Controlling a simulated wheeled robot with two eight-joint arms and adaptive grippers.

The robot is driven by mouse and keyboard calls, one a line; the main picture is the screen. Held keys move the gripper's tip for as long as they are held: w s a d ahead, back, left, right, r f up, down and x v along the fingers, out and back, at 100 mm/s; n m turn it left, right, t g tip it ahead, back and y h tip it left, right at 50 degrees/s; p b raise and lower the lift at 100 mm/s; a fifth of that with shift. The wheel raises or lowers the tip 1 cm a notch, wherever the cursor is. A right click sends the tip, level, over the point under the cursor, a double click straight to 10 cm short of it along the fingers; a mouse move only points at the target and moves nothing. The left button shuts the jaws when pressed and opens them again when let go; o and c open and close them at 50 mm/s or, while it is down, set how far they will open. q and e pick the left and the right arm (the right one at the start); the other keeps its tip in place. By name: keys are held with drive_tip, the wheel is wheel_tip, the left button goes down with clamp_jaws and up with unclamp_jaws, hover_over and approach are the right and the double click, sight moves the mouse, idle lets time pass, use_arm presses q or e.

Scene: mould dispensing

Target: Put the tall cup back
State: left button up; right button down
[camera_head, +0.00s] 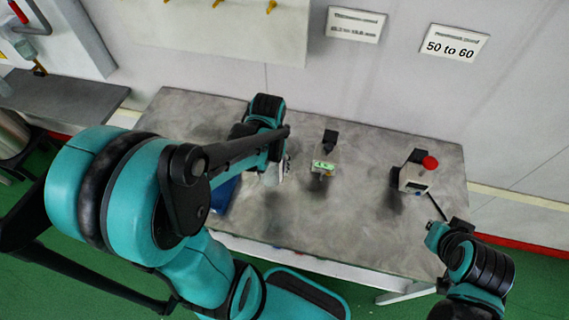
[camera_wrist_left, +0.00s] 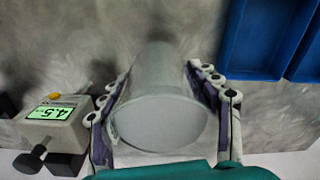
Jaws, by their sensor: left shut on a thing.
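The tall cup (camera_wrist_left: 160,122) is a pale grey, smooth cup in the left wrist view. Its wide round end faces the camera and its body narrows away toward the grey table. My left gripper (camera_wrist_left: 162,100) has its two fingers on either side of the cup and is shut on it. In the head view my left gripper (camera_head: 280,172) is over the left part of the table, mostly hidden by my arm. Whether the cup touches the table is unclear. My right arm is at the lower right; its gripper cannot be made out clearly.
The grey table (camera_head: 350,225) is bare between the devices. A device with a green display (camera_head: 323,167) stands mid-table; it also shows in the wrist view (camera_wrist_left: 55,122). A red-button device (camera_head: 416,175) stands to the right. Blue trays (camera_wrist_left: 258,40) lie beside the cup.

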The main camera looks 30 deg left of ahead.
use_arm(q)
drive_tip(key=w+f+b, duration=0.1)
drive_tip(key=w+f, duration=0.2)
drive_tip(key=f, duration=0.1)
drive_tip(key=w+f+b, duration=0.2)
drive_tip(key=w+f, duration=0.2)
drive_tip(key=shift+w+d+f, duration=0.15)
drive_tip(key=shift+d+f, duration=0.05)
drive_tip(key=shift+r, duration=0.1)
drive_tip(key=o, duration=1.9)
drive_tip(key=shift+c, duration=0.2)
